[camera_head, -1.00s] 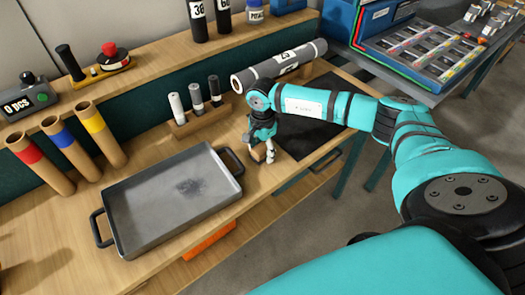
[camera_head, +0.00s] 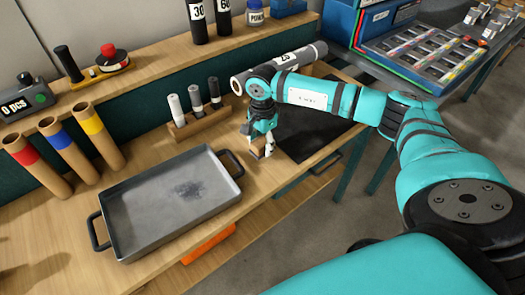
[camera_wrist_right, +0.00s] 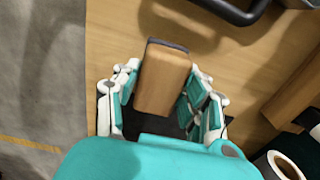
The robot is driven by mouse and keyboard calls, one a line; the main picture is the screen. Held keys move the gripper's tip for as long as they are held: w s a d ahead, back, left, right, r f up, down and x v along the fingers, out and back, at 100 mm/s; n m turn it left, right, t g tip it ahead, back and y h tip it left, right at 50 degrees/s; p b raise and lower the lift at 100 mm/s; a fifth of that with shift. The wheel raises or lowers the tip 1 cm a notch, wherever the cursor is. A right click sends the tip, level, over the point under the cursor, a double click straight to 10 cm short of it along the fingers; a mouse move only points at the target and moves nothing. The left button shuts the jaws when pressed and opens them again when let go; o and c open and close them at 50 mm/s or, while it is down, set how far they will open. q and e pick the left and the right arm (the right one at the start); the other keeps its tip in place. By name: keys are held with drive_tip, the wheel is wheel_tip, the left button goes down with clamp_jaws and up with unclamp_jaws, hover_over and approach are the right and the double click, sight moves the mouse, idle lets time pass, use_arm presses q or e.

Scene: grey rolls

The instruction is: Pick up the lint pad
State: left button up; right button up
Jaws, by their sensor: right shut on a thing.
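The lint pad (camera_wrist_right: 163,80) is a wooden block with a dark grey layer along its far end, seen in the right wrist view. My right gripper (camera_wrist_right: 160,92) has its teal and white fingers on both sides of the block and is shut on it. In the head view my right gripper (camera_head: 261,150) points down low over the bench, just right of the metal tray; the pad is too small and covered to make out clearly there. Whether the pad touches the bench I cannot tell. My left gripper is not in view.
A grey metal tray (camera_head: 150,210) with black handles stands left of the gripper. A dark mat (camera_head: 310,135) lies to the right. The bench's front edge is near.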

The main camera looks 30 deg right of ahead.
use_arm(q)
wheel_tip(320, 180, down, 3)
drive_tip(key=b, duration=0.3)
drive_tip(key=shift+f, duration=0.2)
use_arm(e)
drive_tip(key=s+a+r, duration=0.1)
drive_tip(key=s+a, duration=0.7)
drive_tip(key=s, duration=0.5)
drive_tip(key=shift+s+a, duration=0.2)
